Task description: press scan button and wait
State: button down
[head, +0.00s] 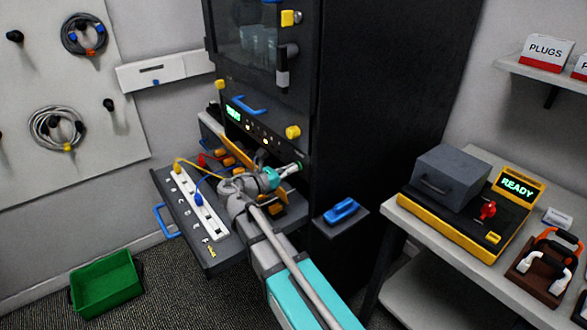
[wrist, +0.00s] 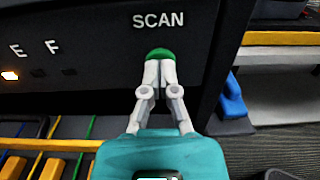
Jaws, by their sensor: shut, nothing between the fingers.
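The green scan button (wrist: 160,53) sits on the dark panel under the white word SCAN in the wrist view. My gripper (wrist: 160,64) is shut and empty, its two fingertips together right at the lower edge of the button. They appear to touch it, but I cannot tell how far it is pressed. In the head view my gripper (head: 295,168) reaches the right end of the black cabinet's front panel. A small green display (head: 233,113) is lit on that panel; its text is too small to read.
A pulled-out drawer with a white power strip (head: 190,200) and coloured cables lies below the panel, under my arm. A blue object on a dark shelf (head: 342,211) is to the right. A tester showing READY (head: 517,185) stands on the right bench. A green bin (head: 106,284) is on the floor.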

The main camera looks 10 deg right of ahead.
jog(key=v, duration=1.3)
jog(key=shift+s+f, duration=0.1)
jog(key=shift+s, duration=0.05)
